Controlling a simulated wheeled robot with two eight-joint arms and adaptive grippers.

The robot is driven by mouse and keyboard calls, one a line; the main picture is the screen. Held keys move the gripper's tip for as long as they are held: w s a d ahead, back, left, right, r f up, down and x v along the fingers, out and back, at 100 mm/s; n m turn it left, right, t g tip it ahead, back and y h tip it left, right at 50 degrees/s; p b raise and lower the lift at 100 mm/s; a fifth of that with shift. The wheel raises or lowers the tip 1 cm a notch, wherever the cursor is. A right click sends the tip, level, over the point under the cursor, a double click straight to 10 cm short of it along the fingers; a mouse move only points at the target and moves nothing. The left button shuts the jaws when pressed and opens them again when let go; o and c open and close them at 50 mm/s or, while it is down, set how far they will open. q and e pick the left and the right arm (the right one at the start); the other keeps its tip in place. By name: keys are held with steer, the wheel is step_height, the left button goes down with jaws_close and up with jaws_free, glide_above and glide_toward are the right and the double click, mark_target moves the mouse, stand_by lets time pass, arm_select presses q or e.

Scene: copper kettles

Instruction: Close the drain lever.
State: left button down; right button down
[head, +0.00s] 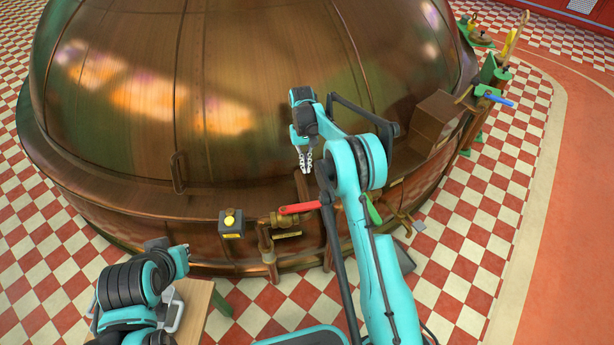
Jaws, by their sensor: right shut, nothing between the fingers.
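A red lever (300,208) sits on a brass valve (280,219) low on the front of the copper kettle (210,130). It lies nearly level, along the pipe, and its right end reaches close to my right arm. I take it to be the drain lever; no readable label shows. My right gripper (305,162) is shut and empty, fingers pointing down. In the picture it is above the lever and apart from it, in front of the kettle wall.
A box with a yellow button (230,222) is left of the valve. A green handle (373,209) is partly behind my right arm. A blue handle (494,97) is at the far right. A wooden block (195,305) stands by my left arm.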

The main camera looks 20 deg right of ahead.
mark_target(302, 207)
steer(key=b+x, duration=0.3)
steer(key=x, duration=0.6)
steer(key=shift+f, duration=0.2)
steer(key=s, duration=0.1)
steer(key=s+b, duration=0.1)
steer(key=s, duration=0.1)
steer(key=shift+s+r, duration=0.15)
steer(key=shift+r, duration=0.2)
steer(key=shift+s, duration=0.3)
steer(key=shift+a, duration=0.15)
